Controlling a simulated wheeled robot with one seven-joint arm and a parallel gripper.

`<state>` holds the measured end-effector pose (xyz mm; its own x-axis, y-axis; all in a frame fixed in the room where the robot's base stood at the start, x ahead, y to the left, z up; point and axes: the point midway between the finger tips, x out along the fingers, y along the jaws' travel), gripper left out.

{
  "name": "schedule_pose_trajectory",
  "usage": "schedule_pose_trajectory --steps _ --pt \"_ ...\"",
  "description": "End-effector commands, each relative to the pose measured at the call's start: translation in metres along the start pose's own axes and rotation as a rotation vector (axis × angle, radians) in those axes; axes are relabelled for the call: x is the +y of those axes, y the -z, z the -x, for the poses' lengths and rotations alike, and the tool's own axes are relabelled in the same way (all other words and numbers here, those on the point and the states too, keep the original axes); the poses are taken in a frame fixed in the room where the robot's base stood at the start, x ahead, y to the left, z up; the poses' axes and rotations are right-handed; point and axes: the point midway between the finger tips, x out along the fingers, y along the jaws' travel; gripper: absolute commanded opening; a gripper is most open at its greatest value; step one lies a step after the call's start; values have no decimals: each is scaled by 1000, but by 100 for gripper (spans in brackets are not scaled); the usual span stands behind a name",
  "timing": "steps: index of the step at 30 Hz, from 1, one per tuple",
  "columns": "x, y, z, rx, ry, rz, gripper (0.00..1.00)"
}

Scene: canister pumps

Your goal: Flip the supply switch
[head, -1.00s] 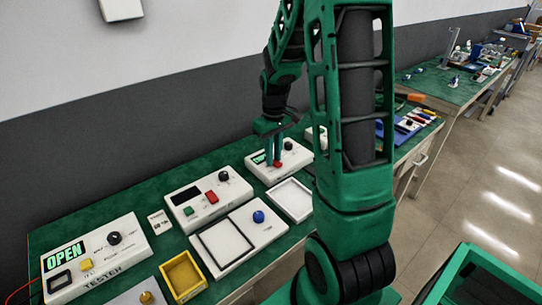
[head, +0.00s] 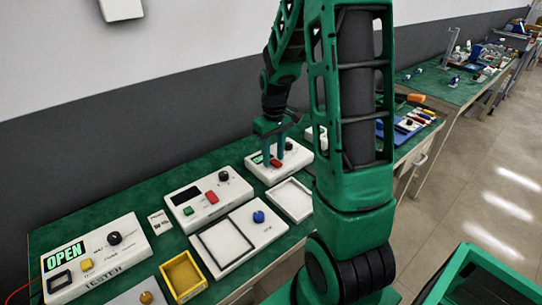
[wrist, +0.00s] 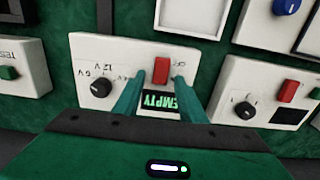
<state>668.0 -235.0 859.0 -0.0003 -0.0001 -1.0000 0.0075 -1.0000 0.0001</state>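My gripper (wrist: 161,76) is open and empty, with one fingertip on each side of the red switch. I cannot tell whether the fingertips touch the box.
A white unit (head: 206,198) with green and red buttons stands to the left, and a tester (head: 98,258) showing "OPEN" is farther left. A white tray (head: 291,200), a yellow bin (head: 183,276) and a panel with a blue knob (head: 258,217) lie in front.

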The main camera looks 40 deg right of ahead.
Motion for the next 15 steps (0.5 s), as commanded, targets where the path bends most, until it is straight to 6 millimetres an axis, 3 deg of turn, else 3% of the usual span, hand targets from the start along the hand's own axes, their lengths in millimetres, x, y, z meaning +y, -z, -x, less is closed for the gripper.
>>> schedule_pose_trajectory --steps 8,15 --pt "0 0 9 1 -1 0 38" --pt "0 2 50 4 -1 1 38"
